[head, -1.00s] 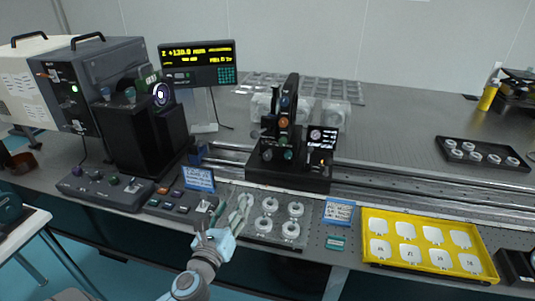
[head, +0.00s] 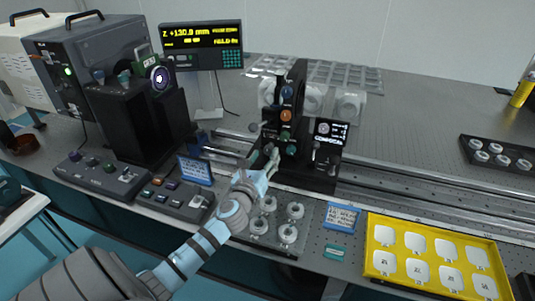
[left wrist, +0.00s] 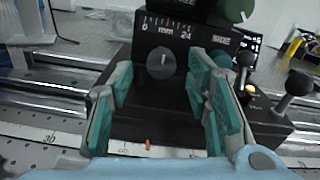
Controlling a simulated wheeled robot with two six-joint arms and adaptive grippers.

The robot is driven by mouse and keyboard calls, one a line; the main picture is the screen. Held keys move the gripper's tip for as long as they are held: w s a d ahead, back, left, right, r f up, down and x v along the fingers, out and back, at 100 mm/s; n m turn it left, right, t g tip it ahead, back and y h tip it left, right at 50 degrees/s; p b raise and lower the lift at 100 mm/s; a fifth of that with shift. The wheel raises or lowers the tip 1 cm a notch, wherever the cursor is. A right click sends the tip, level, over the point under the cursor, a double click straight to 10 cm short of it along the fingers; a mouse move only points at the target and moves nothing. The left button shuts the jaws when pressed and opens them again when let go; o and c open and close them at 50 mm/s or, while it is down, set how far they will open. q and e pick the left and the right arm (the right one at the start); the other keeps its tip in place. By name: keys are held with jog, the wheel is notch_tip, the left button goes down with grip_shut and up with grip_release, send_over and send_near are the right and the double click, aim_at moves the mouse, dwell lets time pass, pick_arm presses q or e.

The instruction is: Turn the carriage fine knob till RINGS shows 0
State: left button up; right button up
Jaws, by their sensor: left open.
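The black carriage (head: 312,178) stands on the rail, with an orange knob (head: 286,116) and teal knobs (head: 291,149) on its front. My left gripper (head: 270,158) is at the carriage's lower front, open. In the left wrist view its teal-padded fingers (left wrist: 160,90) are spread on either side of a dark round knob (left wrist: 161,65) that lies ahead, under a scale marked 0 to 24. I see no contact with it. I cannot tell which knob is the fine one. The small carriage screen (head: 328,138) is lit, but I cannot read a RINGS value. My right gripper is not in view.
Black-knobbed levers (left wrist: 292,88) stand right of the gripper. A yellow tray (head: 372,262) is at the right, a control box (head: 190,205) at the left. A yellow-text readout (head: 201,37) stands behind.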

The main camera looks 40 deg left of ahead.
pick_arm(q)
jog(key=shift+x, duration=0.85)
jog(key=shift+w+a, duration=0.1)
jog(key=shift+w, duration=0.3)
jog(key=shift+s, duration=0.1)
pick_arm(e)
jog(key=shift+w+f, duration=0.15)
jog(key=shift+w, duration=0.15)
pick_arm(q)
grip_shut()
jog(key=shift+n, duration=0.3)
